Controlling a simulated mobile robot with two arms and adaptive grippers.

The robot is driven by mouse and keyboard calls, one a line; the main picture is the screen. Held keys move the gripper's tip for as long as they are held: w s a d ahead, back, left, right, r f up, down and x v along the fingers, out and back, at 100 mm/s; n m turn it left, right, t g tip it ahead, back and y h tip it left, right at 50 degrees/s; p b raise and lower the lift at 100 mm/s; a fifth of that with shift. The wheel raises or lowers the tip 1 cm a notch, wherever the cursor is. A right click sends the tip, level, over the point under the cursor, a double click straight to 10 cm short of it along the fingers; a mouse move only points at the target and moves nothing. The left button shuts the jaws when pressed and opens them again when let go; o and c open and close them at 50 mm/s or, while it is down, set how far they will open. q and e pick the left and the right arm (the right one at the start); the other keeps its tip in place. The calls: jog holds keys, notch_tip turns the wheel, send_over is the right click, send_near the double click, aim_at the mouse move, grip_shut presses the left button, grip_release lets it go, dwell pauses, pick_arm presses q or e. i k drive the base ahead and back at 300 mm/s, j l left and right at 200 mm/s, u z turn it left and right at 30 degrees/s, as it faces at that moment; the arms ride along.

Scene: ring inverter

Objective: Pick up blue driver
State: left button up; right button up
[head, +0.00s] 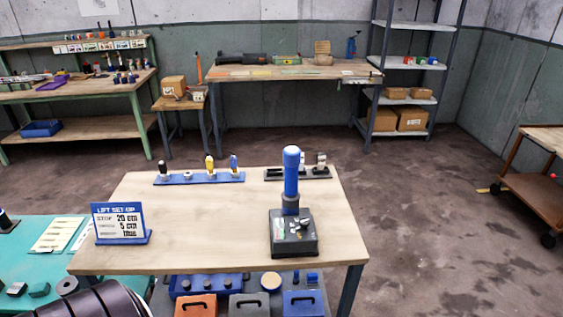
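A blue-handled driver (234,163) stands upright in the blue rack (200,178) at the back of the wooden table. A yellow-handled driver (209,165) and a dark one with a pale top (164,169) stand to its left in the same rack. A larger upright blue cylinder (291,172) rises from a dark grey box (293,236) at the table's right front. Neither of my grippers shows in the head view.
A sign (119,222) stands at the table's left. A dark holder (298,173) with small tools is at the back right. The table's middle is clear. Bins (249,304) sit below the front edge. A dark curved form is at the bottom left.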

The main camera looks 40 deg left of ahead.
aim_at(291, 155)
jog(key=u, duration=1.25)
